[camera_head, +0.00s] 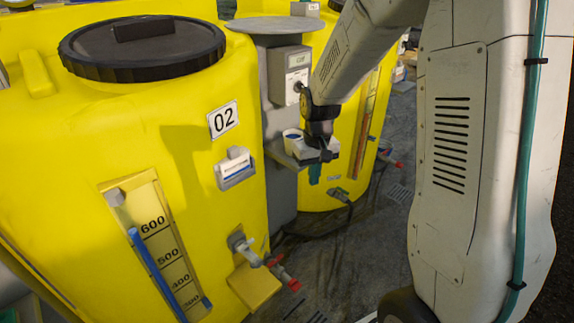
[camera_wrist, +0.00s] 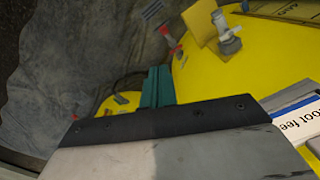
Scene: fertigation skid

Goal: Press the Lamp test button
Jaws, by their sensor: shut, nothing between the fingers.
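No button marked Lamp test can be made out in either view. My gripper (camera_head: 315,174) hangs in the middle of the head view, beside the grey column between two yellow tanks. Its teal fingers also show in the wrist view (camera_wrist: 157,86), together and empty, beyond the grey gripper body. A small grey box (camera_head: 288,76) with a pale label and a dark round part is on the column, above and left of my gripper. The label is too small to read, and my arm hides some of what lies behind it.
Yellow tank 02 (camera_head: 75,130) with a black lid (camera_head: 142,47) fills the left. The dark floor (camera_head: 340,255) is largely open.

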